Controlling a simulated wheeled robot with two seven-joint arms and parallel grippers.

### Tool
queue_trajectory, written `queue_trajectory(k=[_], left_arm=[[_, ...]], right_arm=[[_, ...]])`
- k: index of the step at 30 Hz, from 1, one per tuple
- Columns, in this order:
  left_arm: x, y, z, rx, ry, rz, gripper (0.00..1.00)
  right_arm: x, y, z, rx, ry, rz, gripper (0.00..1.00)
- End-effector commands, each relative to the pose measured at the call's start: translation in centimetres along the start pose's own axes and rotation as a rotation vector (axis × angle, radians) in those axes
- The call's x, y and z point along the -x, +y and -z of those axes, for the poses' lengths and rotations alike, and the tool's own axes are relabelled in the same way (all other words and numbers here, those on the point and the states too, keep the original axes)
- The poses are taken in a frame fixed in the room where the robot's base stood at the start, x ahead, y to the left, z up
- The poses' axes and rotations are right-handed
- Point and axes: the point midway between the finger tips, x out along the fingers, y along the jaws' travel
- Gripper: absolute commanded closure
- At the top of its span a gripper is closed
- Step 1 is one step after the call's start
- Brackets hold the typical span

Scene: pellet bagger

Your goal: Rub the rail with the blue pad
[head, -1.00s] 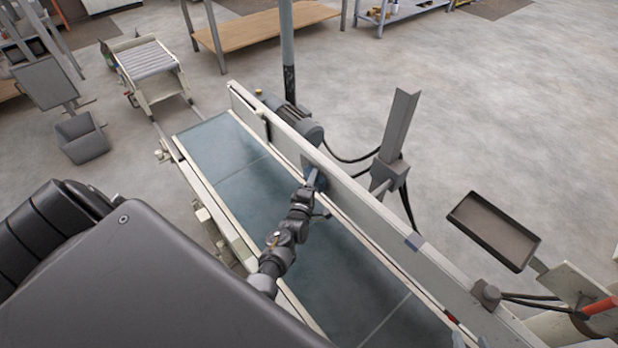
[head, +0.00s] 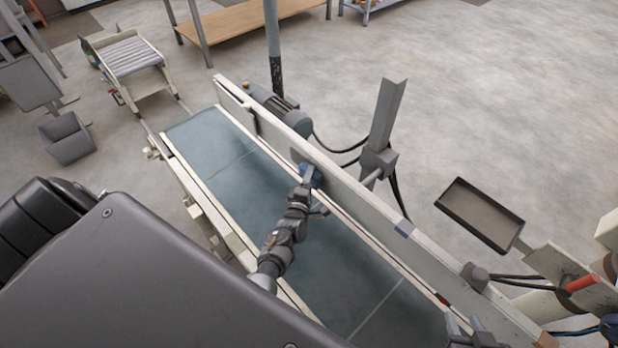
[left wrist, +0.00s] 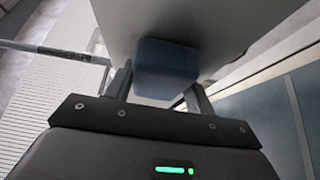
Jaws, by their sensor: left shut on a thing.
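The rail (head: 350,190) is a long pale side board running diagonally along the far side of the conveyor in the head view. My left gripper (head: 308,184) reaches across the belt and is shut on the blue pad (head: 313,174). In the left wrist view the pad (left wrist: 167,68) sits between the two fingers of the gripper (left wrist: 158,92), up against or very close to a pale grey surface (left wrist: 215,25); I cannot tell if it touches. A grey part at the bottom edge of the head view appears to be my right gripper (head: 468,332), mostly cut off.
The blue-green conveyor belt (head: 265,205) below my left arm is clear. A motor (head: 275,112) and a grey post (head: 386,115) stand behind the rail. A small blue-grey patch (head: 404,228) is on the rail's top edge. A dark tray (head: 480,215) is at right.

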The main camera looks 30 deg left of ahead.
Motion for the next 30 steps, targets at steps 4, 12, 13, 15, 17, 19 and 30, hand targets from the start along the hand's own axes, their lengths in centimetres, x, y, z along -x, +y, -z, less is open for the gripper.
queue_trajectory(k=[4,12,13,15,17,19,30], left_arm=[[0.2,-0.5,-0.3,0.010,-0.004,0.011,0.64],[-1.4,-0.5,1.8,0.008,-0.002,0.008,0.64],[-1.5,-0.4,1.9,0.008,-0.002,0.008,0.64],[-1.7,-0.4,2.1,0.009,-0.002,0.007,0.64],[-1.7,-0.3,2.1,0.009,-0.002,0.007,0.64],[-1.8,-0.3,2.2,0.008,-0.002,0.006,0.64],[-3.4,-0.3,4.3,0.005,0.000,0.003,0.64]], right_arm=[[-0.1,0.0,-0.1,0.000,0.000,0.000,0.64],[-0.4,0.0,-0.5,0.000,0.000,-0.001,0.64],[-0.4,0.0,-0.5,0.000,0.000,-0.001,0.64],[-0.4,0.0,-0.5,-0.001,0.000,-0.001,0.64],[-0.3,0.0,-0.5,-0.001,0.000,-0.001,0.64],[-0.3,0.0,-0.5,-0.001,0.000,-0.001,0.64],[-0.8,0.0,-1.0,0.000,0.000,-0.001,0.64]])
